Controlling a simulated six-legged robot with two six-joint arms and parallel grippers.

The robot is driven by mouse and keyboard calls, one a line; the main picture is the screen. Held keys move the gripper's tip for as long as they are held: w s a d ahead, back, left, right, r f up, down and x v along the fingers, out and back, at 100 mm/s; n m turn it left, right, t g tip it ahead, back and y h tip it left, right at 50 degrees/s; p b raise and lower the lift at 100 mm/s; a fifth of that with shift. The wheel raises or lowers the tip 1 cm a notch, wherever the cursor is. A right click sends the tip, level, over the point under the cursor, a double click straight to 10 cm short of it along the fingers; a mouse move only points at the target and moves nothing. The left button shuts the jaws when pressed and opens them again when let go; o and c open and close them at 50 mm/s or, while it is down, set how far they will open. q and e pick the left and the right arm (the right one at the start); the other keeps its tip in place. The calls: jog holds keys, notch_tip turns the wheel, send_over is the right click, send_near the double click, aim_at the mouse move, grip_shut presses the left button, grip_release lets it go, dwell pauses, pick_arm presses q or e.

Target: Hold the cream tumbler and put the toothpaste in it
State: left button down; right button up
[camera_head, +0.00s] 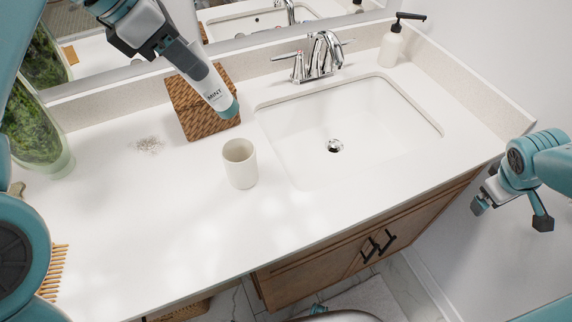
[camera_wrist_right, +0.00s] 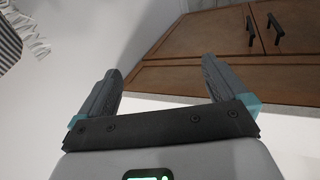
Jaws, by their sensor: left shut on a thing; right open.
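The cream tumbler (camera_head: 240,164) stands upright on the white counter, left of the sink, and no gripper touches it. The toothpaste (camera_head: 213,91) is a white tube marked "MINT" with a teal end. My left gripper (camera_head: 178,52) is shut on its upper part and holds it tilted, teal end down to the right, above and behind the tumbler. The tube is outside the tumbler. My right gripper (camera_head: 512,213) is open and empty, off the counter's right end; its two spread fingers also show in the right wrist view (camera_wrist_right: 165,95).
A woven brown box (camera_head: 190,112) stands behind the tumbler. The sink (camera_head: 350,130) with a chrome faucet (camera_head: 320,55) lies to the right, with a soap dispenser (camera_head: 391,46) behind it. A glass vase (camera_head: 35,130) and wooden comb (camera_head: 53,270) are at left. The front counter is clear.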

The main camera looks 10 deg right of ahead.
pick_arm(q)
jog(key=shift+d, duration=0.15)
pick_arm(e)
jog(key=w+a+r+m+t, duration=0.35)
jog(key=w+r+t, duration=0.35)
jog(key=w+r, duration=0.55)
jog(key=w+a+r+t+y, duration=0.3)
jog(key=w+a+r+t, duration=0.25)
jog(key=w+a, duration=0.55)
pick_arm(q)
jog(key=shift+w, duration=0.1)
pick_arm(e)
jog(key=n+g+y, duration=0.5)
jog(key=n+y, duration=0.7)
jog(key=n, duration=0.1)
send_near(253, 163)
jog(key=w+a, duration=0.1)
jog(key=x, duration=1.1)
jog(key=shift+a+f, duration=0.1)
jog(key=shift+f, duration=0.25)
jog(key=shift+w+a+f, duration=0.25)
jog(key=shift+w+a, duration=0.1)
